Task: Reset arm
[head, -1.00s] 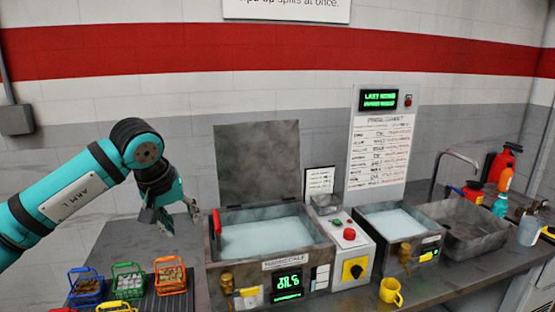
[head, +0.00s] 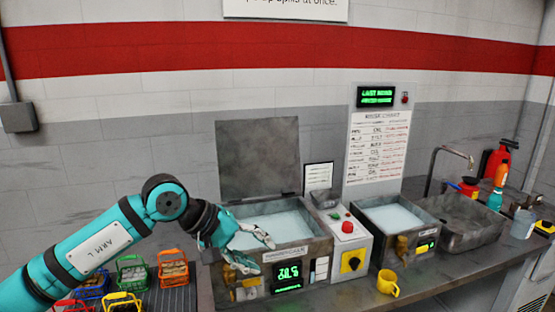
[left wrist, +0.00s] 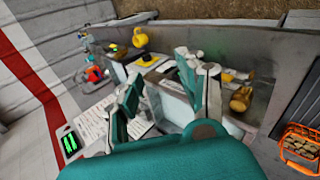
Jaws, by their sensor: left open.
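My left arm reaches in from the left in the head view. Its gripper (head: 252,241) is open and empty, above the front left part of the large open bath (head: 318,246), whose lid (head: 258,158) stands up at the back. In the left wrist view the two fingers of the left gripper (left wrist: 160,95) stand apart with nothing between them. The gripper hides part of the pale liquid and the bath's left front corner. My right gripper does not show.
Blue, green (head: 132,272), orange (head: 173,268), red and yellow baskets stand on the left, partly behind my arm. A control box (head: 350,240), smaller bath (head: 393,217), sink (head: 465,218) and yellow mug (head: 388,283) are to the right.

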